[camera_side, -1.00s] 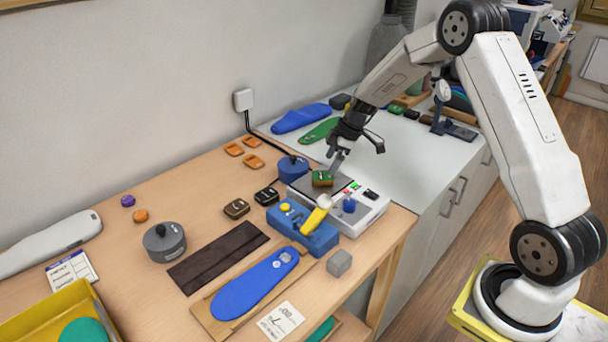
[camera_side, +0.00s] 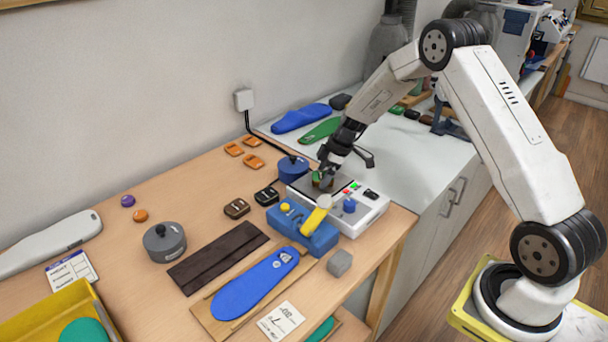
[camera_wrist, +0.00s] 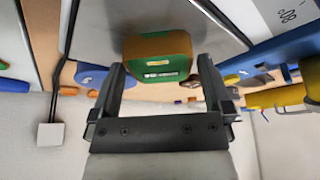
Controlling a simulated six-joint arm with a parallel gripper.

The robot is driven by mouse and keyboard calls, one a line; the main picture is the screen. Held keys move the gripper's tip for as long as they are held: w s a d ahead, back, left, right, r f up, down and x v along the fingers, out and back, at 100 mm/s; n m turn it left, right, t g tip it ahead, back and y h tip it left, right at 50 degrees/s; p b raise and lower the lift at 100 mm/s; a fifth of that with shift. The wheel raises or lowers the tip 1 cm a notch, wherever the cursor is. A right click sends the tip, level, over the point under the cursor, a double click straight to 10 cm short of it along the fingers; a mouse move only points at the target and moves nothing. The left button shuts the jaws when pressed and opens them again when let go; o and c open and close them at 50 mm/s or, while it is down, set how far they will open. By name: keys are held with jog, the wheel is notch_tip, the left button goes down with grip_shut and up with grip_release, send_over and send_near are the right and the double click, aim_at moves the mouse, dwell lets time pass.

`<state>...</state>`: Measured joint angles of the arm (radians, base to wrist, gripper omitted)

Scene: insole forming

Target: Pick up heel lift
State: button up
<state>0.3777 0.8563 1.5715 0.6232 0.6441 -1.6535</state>
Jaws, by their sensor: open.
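The heel lift is a small green and brown block with a label (camera_wrist: 158,58). In the wrist view it lies between and just beyond the fingertips of my gripper (camera_wrist: 162,72). My gripper is open, with one finger on each side of the block. Whether either finger touches the block cannot be told.
A blue box with a yellow lever (camera_side: 304,228) stands in front of the device. A blue round weight (camera_side: 292,168) sits behind it. Dark lifts (camera_side: 237,208) and orange lifts (camera_side: 251,161) lie on the wooden table. A blue insole (camera_side: 255,285) is at the front.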

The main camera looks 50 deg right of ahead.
jog(key=c, duration=1.2)
jog(key=shift+r, duration=0.1)
jog(key=shift+r, duration=0.75)
jog(key=s+a+r, duration=0.3)
jog(key=s+r, duration=0.8)
jog(key=s, duration=0.2)
jog(key=shift+s+r, duration=0.15)
jog(key=shift+s, duration=0.2)
